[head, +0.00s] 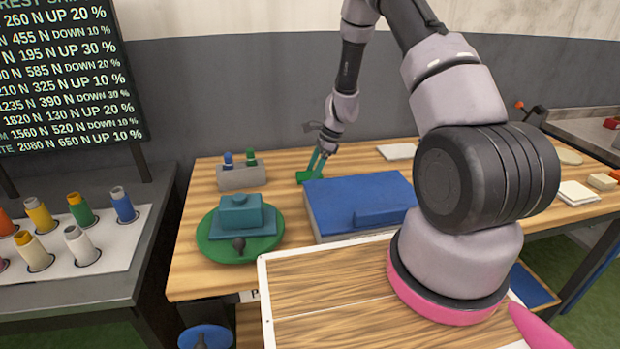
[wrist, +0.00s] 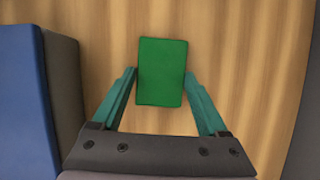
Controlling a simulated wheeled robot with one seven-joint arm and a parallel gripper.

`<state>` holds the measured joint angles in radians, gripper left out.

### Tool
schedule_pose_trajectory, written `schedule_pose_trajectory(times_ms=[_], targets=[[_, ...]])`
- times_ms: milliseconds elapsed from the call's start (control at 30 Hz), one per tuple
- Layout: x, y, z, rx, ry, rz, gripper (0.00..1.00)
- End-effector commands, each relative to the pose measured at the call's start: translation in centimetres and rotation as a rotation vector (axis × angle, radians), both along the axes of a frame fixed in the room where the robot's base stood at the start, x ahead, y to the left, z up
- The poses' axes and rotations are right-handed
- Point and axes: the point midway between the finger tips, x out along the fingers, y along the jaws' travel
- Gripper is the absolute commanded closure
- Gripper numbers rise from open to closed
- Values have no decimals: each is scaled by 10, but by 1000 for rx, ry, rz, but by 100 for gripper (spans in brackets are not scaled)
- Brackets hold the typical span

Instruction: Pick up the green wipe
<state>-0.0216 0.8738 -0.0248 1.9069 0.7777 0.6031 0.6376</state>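The green wipe (wrist: 162,72) is a flat green rectangle lying on the wooden table. In the wrist view it sits between the two teal fingers of my gripper (wrist: 162,85). The fingers are spread, with the left one close to the wipe's left edge and a small gap at the right one. I cannot tell whether the left finger touches it. In the head view the wipe (head: 304,176) shows partly behind my gripper (head: 315,172), which points down at the table from above. Part of the wipe is hidden there by the fingers.
A blue-topped box (head: 340,200) stands close by; its side (wrist: 30,100) fills the wrist view's left. A grey holder (head: 242,178) with blue and green pieces stands left of the wipe. A green turntable (head: 215,253) carries a teal block (head: 240,215). Bare wood lies behind the wipe.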

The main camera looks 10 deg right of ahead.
Motion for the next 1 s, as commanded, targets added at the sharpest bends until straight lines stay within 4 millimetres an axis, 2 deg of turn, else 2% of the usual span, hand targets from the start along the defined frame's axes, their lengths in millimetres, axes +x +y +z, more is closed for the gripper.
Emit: schedule_pose_trajectory(times_ms=[33, 67, 100, 300, 433, 800, 1000], targets=[[0, 0, 0, 0, 0, 0, 57], [0, 0, 0, 0, 0, 0, 69], [0, 0, 0, 0, 0, 0, 76], [0, 0, 1, 0, 0, 0, 76], [1, 0, 11, 0, -4, 2, 76], [0, 1, 81, 0, -3, 1, 76], [0, 0, 99, 0, -1, 1, 76]])
